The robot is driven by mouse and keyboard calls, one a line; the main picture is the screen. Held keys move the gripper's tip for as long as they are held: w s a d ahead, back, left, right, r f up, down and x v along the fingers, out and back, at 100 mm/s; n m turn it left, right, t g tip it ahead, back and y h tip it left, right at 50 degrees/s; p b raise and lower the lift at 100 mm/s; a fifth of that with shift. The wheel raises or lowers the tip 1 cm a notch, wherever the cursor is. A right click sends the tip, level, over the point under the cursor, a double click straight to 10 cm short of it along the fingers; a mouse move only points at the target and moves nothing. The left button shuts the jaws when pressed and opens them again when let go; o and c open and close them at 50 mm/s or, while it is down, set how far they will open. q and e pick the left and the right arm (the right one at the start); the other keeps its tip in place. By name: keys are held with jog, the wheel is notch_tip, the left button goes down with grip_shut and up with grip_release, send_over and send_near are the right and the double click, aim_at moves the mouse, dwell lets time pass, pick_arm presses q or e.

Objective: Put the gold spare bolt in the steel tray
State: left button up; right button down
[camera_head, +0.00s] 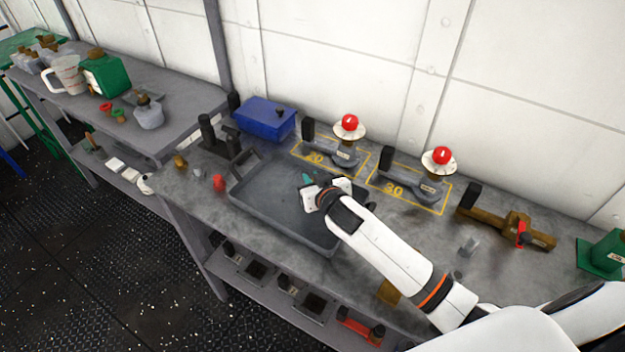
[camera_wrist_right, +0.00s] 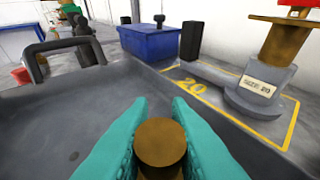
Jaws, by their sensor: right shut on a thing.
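The steel tray (camera_head: 265,190) is a wide, shallow dark-grey tray on the bench, and it also fills much of the right wrist view (camera_wrist_right: 65,125). My right gripper (camera_head: 309,181) is over the tray's right half, with its teal fingers partly visible. In the right wrist view, these fingers are shut on the gold bolt (camera_wrist_right: 160,145), whose round brownish-gold top shows between them. The rest of the bolt is hidden by the fingers and the view's edge. I cannot tell how far it is above the tray floor. My left gripper is not in view.
Behind the tray stand a blue bin (camera_head: 264,118) and two red-knobbed fixtures (camera_head: 346,150) (camera_head: 432,185) on yellow-outlined areas. A brown valve-like tool (camera_head: 510,228) lies to the right. Small red (camera_head: 219,183) and gold (camera_head: 180,161) pieces lie left of the tray. The tray floor looks bare.

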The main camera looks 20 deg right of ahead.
jog(key=shift+f, duration=0.15)
jog(key=shift+f, duration=0.2)
jog(key=c, duration=1.3)
grip_release()
jog(key=shift+c, duration=0.2)
jog(key=shift+r, duration=0.1)
jog(key=shift+s+r, duration=0.1)
jog(key=shift+r, duration=0.05)
jog(key=v, duration=1.2)
jog(key=shift+b, duration=0.4)
